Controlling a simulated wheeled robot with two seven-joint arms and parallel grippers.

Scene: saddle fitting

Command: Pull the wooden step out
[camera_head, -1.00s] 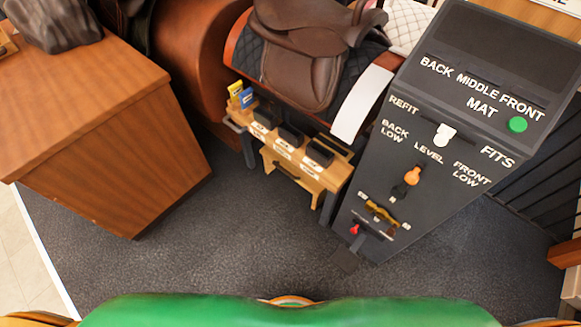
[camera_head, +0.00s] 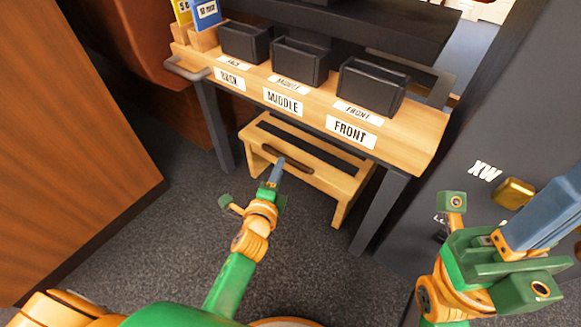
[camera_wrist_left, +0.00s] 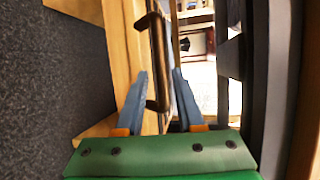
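The wooden step (camera_head: 342,187) stands on the floor under the bench, a low light-wood stool with a dark strip on top. A dark bar handle (camera_head: 287,158) is on its front; it also shows in the left wrist view (camera_wrist_left: 158,60). My left gripper (camera_head: 279,170) is at the front of the step, close to the handle. In the left wrist view its two blue-grey fingers (camera_wrist_left: 159,82) are apart, with the handle's near end between them; contact cannot be told. My right gripper (camera_head: 548,215) is at the far right, away from the step; its finger gap is not clear.
The wooden bench (camera_head: 412,138) with BACK, MIDDLE and FRONT bins stands over the step on dark legs (camera_head: 378,212). A dark panel (camera_head: 445,180) is at right and a wooden cabinet (camera_head: 70,150) at left. The carpet (camera_head: 185,215) before the step is clear.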

